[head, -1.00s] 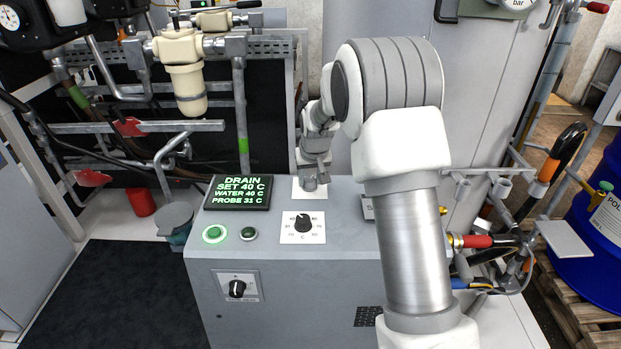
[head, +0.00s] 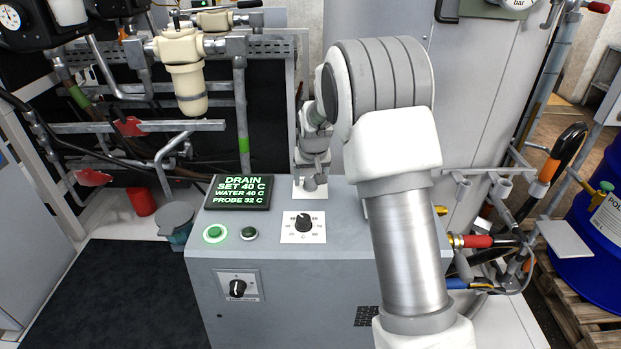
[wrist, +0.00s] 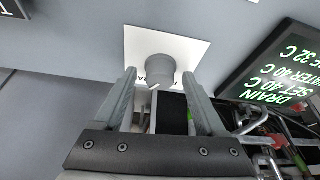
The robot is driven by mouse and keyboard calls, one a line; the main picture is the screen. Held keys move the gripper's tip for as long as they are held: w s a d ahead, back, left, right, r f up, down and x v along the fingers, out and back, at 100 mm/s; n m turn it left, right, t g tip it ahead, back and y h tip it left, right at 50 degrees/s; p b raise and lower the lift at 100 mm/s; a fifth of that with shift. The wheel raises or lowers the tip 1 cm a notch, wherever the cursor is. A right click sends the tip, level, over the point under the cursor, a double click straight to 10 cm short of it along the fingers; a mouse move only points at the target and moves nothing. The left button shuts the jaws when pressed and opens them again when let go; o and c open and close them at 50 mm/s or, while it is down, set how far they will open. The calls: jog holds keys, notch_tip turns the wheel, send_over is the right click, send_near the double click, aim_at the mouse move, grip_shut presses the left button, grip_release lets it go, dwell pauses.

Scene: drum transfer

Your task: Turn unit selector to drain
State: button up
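The unit selector is a grey round knob (wrist: 160,68) on a white square plate (wrist: 190,50) in the wrist view. My gripper (wrist: 158,76) is open, with one finger on each side of the knob near the tips. A gap shows between the knob and each finger. In the head view my gripper (head: 313,182) is over the selector's white plate (head: 298,192) at the back of the console and hides much of the knob. The display (head: 239,192) reads DRAIN, SET 40 C, WATER 40 C, PROBE 32 C.
A black temperature dial (head: 303,223) is in front of the selector. Two green buttons (head: 215,233) are to its left. Another black knob (head: 237,288) is on the console's front face. Pipes and a cream filter housing (head: 186,80) stand behind.

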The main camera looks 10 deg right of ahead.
jog(key=p+v, duration=0.2)
jog(key=v, duration=1.5)
jog(key=shift+r, duration=0.25)
jog(key=s+r+p, duration=0.2)
jog(key=s+r, duration=0.4)
jog(key=s, duration=0.2)
jog(key=s+r+p, duration=0.3)
jog(key=s+r, duration=0.2)
jog(key=s, duration=0.4)
jog(key=s+n+t+p, duration=0.1)
jog(key=s+p, duration=0.1)
jog(key=s, duration=1.3)
jog(key=shift+d+r+p, duration=0.3)
jog(key=shift+r+p, duration=0.05)
jog(key=shift+p, duration=0.05)
jog(key=shift+a, duration=0.15)
